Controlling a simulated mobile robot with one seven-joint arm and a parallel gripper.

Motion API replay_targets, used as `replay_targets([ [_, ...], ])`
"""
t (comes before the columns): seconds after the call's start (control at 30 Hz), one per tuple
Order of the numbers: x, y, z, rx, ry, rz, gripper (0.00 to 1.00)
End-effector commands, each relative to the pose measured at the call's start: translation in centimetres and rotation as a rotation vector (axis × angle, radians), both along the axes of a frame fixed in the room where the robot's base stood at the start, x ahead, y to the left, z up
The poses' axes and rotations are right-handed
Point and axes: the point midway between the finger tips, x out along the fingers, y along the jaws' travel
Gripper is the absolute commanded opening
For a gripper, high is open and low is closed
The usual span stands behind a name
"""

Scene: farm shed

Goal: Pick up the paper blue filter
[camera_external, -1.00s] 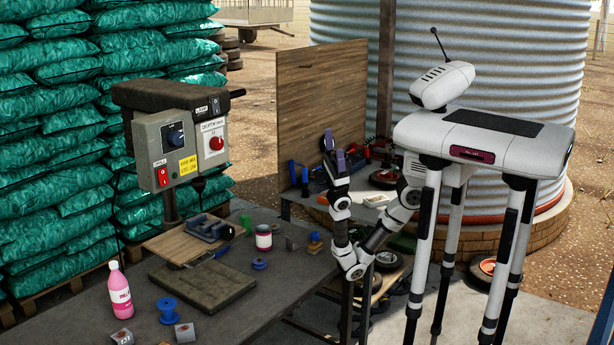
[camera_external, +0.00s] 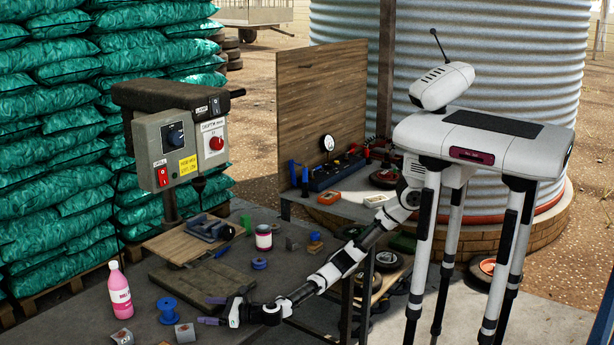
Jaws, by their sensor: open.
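My gripper (camera_external: 212,310) is open over the front part of the grey workbench (camera_external: 245,325), its two purple fingertips apart and pointing left. Nothing shows between them. I cannot tell for sure which thing is the paper blue filter. A blue spool-shaped piece (camera_external: 168,312) stands just left of the fingertips, apart from them. A small grey-white piece with a reddish mark (camera_external: 185,333) lies to the lower left of the fingertips, and a similar piece (camera_external: 122,338) lies further left. A smaller blue round piece (camera_external: 259,264) lies further back, beyond my gripper.
A pink bottle (camera_external: 120,290) stands at the left, and a red-white can (camera_external: 264,238) at the back. A control box (camera_external: 185,145) rises behind a wooden board (camera_external: 165,248). A second table (camera_external: 345,205) holds more parts.

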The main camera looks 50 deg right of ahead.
Motion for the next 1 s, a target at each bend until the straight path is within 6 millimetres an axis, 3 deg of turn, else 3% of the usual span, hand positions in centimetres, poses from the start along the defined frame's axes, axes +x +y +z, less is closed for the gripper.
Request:
replay_targets([
  [0.5, 5.8, 3.5, -0.6, -0.008, -0.010, -0.004, 0.87],
  [1.0, 8.7, 4.9, -0.3, -0.007, -0.008, -0.005, 0.87],
])
